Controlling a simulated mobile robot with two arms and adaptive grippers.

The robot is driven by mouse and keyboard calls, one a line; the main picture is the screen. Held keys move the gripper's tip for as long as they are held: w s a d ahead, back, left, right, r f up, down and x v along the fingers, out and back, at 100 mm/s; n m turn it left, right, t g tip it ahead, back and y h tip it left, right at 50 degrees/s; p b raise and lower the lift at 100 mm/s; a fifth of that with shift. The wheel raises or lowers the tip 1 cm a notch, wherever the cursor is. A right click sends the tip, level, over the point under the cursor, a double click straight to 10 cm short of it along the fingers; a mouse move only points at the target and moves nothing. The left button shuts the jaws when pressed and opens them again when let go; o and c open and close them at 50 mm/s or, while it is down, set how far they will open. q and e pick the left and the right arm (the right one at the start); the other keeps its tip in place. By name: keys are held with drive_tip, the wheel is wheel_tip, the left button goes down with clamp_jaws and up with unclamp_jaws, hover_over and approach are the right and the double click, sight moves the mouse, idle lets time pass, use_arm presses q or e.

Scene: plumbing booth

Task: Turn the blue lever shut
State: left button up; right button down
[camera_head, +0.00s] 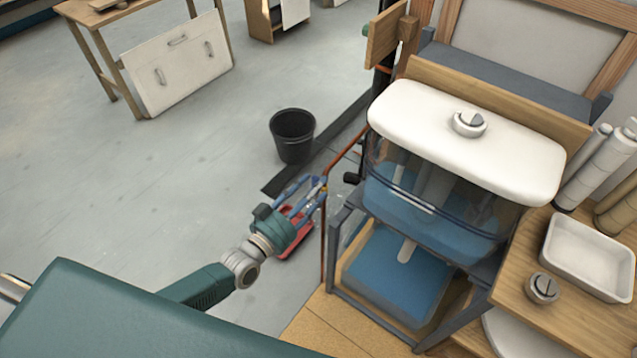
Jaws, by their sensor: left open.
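My left gripper (308,195) reaches in from the lower left, with its fingers apart and open. Its fingertips are close to a thin copper pipe (324,230) that runs up beside the tank stand. A small brass-coloured fitting (324,188) shows on the pipe near the fingertips. Bluish parts overlap there, and I cannot clearly tell the blue lever from the fingers or whether they touch it. My right gripper is not in view.
A clear water tank (435,205) with a white lid (465,140) stands right of the pipe. A red tray-like object (297,243) lies below the gripper. A black bucket (292,137) stands behind on the grey floor. Open floor lies to the left.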

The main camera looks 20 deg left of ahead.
use_arm(q)
drive_tip(key=shift+x, duration=1.05)
clamp_jaws()
